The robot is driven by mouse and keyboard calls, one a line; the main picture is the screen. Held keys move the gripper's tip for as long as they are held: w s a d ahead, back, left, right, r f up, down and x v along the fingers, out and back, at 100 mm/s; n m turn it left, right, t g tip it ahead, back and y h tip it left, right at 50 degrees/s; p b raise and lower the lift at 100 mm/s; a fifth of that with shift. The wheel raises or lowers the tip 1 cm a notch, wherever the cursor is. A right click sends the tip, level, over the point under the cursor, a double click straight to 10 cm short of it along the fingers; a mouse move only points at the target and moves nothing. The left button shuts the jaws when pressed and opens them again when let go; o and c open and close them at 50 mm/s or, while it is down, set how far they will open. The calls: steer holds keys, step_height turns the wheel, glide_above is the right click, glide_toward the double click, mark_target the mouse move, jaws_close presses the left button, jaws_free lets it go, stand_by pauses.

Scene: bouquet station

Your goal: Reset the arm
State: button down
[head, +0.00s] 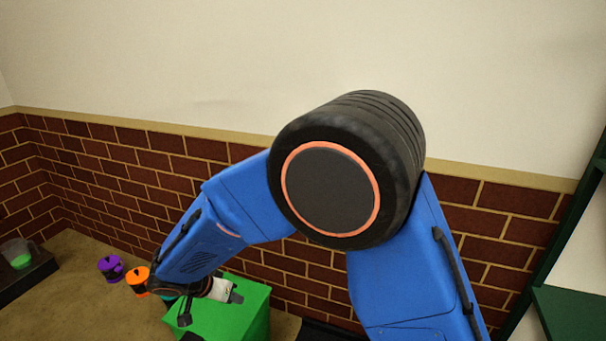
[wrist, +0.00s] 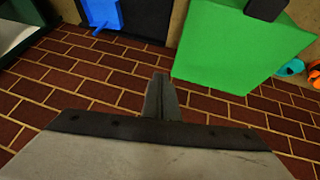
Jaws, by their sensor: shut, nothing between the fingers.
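My blue arm is bent, and its forearm reaches down to the left in the head view. My gripper (head: 236,297) shows there small, in front of or above the green box (head: 252,318); the gap between them is hard to judge. In the wrist view my gripper (wrist: 160,98) is shut, its two fingers together with nothing between them. The green box (wrist: 235,50) lies beyond the fingertips to the upper right in that view. The arm hides part of the box in the head view.
A purple pot (head: 111,268) and an orange pot (head: 138,280) stand left of the gripper on the tan table (head: 62,290). A clear container with green contents (head: 20,256) sits at far left. A brick wall (head: 110,190) runs behind; a green shelf (head: 570,312) stands right.

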steer(key=d+r+g+y, duration=0.1)
steer(key=d+r, duration=0.4)
steer(key=d, duration=0.5)
steer(key=d+r+n, duration=0.1)
steer(key=d+r, duration=0.5)
steer(key=d, duration=0.4)
steer(key=d+r+g+y, duration=0.1)
steer(key=d+r, duration=0.4)
steer(key=d, duration=0.5)
steer(key=s+d+r+n+t+y, duration=0.1)
steer(key=s+d+r, duration=0.3)
steer(key=s+d, duration=1.4)
steer(key=shift+s+n+t+y, duration=0.3)
steer(key=shift+n+t+y, duration=0.15)
steer(key=shift+n, duration=0.45)
steer(key=shift+d+r, duration=0.1)
